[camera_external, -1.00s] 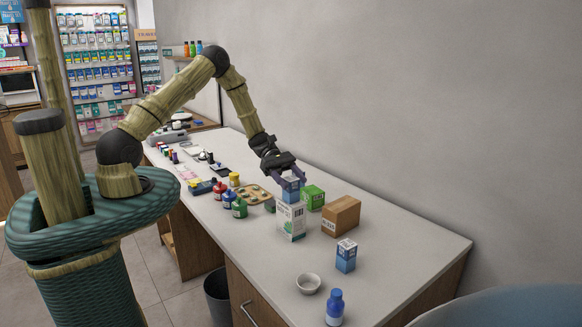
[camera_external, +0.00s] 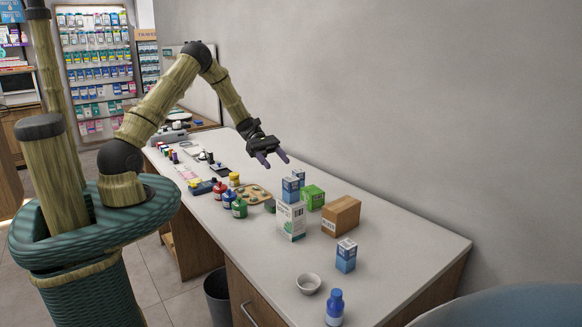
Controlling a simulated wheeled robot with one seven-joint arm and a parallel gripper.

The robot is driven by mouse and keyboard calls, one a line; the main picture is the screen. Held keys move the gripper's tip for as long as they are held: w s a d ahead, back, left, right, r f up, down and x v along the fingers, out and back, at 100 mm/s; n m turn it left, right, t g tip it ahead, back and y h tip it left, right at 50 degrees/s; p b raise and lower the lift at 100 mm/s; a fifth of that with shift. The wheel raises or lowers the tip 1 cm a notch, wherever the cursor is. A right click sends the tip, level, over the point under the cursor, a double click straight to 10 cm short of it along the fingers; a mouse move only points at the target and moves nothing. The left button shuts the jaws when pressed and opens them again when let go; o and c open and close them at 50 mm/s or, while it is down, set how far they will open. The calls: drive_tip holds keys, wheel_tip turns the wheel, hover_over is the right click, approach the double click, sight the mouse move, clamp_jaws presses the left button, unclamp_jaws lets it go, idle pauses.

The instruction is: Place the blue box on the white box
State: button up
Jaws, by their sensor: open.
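A blue-and-white box (camera_external: 291,190) appears to stand upright on top of the white box (camera_external: 291,222), whose printed front faces the camera. Where the two meet is small, so exact alignment is hard to tell. My gripper (camera_external: 272,160) is open and empty, above and to the left of the blue box, clear of it. A second blue-and-white box (camera_external: 346,256) stands alone on the counter, nearer the camera and to the right.
A green box (camera_external: 313,197) and a brown carton (camera_external: 341,215) stand close on the right. A white bowl (camera_external: 308,284) and blue bottle (camera_external: 335,307) are near the front. Small bottles (camera_external: 228,200) and a tray (camera_external: 254,193) lie left. The right counter (camera_external: 415,245) is clear.

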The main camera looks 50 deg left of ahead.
drive_tip(key=s+a+r+m+t+y, duration=0.1)
drive_tip(key=s+r+m+y, duration=0.1)
drive_tip(key=s+m+y, duration=0.4)
drive_tip(key=s+a+r+m+t+y, duration=0.1)
drive_tip(key=s+r+m+y, duration=0.1)
drive_tip(key=s+m+y, duration=0.5)
drive_tip(key=s+m, duration=0.4)
drive_tip(key=m, duration=0.1)
drive_tip(key=shift+s+a+r+t+y, duration=0.15)
drive_tip(key=shift+a+r+t+y, duration=0.1)
drive_tip(key=shift+a+t+y, duration=0.1)
